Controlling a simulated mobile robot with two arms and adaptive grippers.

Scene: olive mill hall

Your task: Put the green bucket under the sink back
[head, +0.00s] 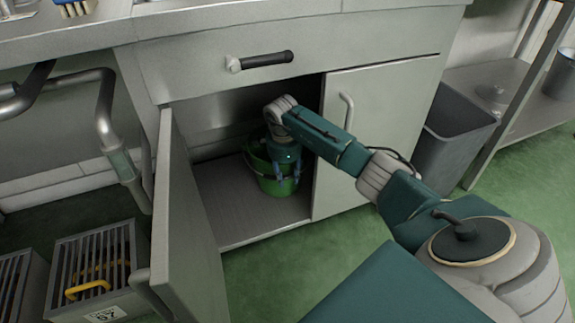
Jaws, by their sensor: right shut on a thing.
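The green bucket (276,187) stands upright, or nearly so, inside the open cabinet under the sink counter, over the cabinet floor (238,216). I cannot tell whether it rests on the floor. My right gripper (281,177) reaches into the cabinet from the right and is shut at the bucket's near upper side. My wrist hides part of the bucket's rim. The left cabinet door (183,225) is swung open toward me. The right door (372,135) is closed. My left gripper is not in view.
A grey bin (455,135) stands right of the cabinet, beside a metal shelf (545,105). Slatted crates (97,262) sit at the lower left, below a bent pipe (108,125). A drawer handle (262,61) juts out above the opening. Green floor (275,265) lies clear in front.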

